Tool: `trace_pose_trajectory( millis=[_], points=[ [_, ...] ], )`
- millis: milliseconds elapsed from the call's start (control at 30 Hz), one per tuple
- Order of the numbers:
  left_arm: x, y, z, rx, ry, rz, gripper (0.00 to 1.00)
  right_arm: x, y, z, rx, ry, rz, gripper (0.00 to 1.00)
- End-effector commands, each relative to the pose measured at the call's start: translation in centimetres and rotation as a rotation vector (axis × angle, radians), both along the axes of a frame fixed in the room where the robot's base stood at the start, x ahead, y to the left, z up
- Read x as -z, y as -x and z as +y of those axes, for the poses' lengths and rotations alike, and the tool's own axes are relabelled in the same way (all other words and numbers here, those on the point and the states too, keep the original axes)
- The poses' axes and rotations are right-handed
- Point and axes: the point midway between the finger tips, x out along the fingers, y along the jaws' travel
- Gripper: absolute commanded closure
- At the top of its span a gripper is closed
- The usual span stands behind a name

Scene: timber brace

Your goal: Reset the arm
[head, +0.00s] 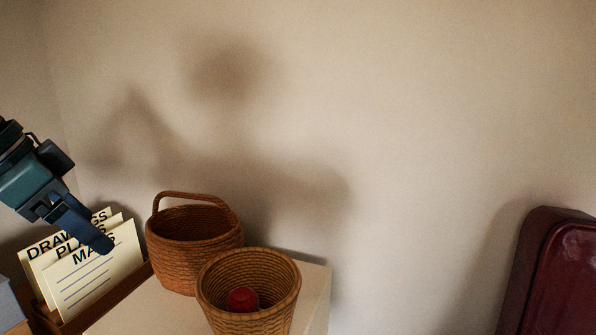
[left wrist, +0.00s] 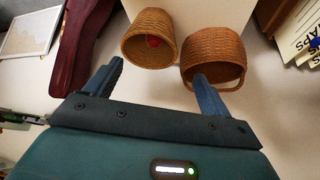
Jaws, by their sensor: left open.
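My left gripper (head: 88,232) comes in from the left in the head view, in front of the labelled cards. In the left wrist view its two fingers (left wrist: 160,88) are spread apart with nothing between them. Beyond the fingers stand two woven baskets. My right gripper shows in neither view.
A handled basket (head: 190,245) and a smaller basket (head: 230,318) holding a red object (head: 242,299) stand on a pale cabinet (head: 316,285). Cards (head: 95,270) stand in a wooden tray (head: 108,304) at left. A dark red case (head: 555,270) is at right.

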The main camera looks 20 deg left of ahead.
Motion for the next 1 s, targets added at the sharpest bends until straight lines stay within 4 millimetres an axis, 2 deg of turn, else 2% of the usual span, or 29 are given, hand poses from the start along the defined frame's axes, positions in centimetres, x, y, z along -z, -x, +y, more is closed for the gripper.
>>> trace_pose_trajectory(
  millis=[33, 167, 200, 267, 333, 433, 500, 600, 700, 800, 1000],
  points=[
    [2.6, -1.0, -0.3, 0.001, 0.013, 0.028, 0.17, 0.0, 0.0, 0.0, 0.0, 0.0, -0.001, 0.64],
    [8.2, -3.0, -0.6, -0.02, 0.011, 0.057, 0.17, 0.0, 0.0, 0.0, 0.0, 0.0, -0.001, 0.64],
    [10.1, -3.4, -0.8, -0.027, 0.011, 0.067, 0.17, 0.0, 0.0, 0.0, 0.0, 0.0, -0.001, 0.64],
    [13.3, -3.9, -1.4, -0.037, 0.009, 0.084, 0.17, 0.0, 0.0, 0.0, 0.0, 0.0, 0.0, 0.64],
    [17.5, -4.1, -2.4, -0.049, 0.008, 0.103, 0.17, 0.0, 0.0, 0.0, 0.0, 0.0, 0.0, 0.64],
    [24.1, -3.3, -4.6, -0.072, 0.003, 0.132, 0.17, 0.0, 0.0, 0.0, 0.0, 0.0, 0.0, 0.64],
    [28.4, -2.0, -6.5, -0.095, -0.004, 0.147, 0.17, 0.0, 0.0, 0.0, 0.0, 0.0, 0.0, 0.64],
    [33.0, 0.4, -9.1, -0.13, -0.015, 0.16, 0.17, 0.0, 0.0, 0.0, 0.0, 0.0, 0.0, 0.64],
    [35.6, 2.6, -11.2, -0.166, -0.029, 0.166, 0.17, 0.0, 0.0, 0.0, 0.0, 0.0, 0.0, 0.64],
    [37.3, 4.7, -12.8, -0.202, -0.041, 0.174, 0.17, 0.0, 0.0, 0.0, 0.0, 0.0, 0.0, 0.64],
    [38.9, 8.1, -15.1, -0.275, -0.07, 0.188, 0.17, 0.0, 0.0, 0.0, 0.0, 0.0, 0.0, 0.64]
  ],
)
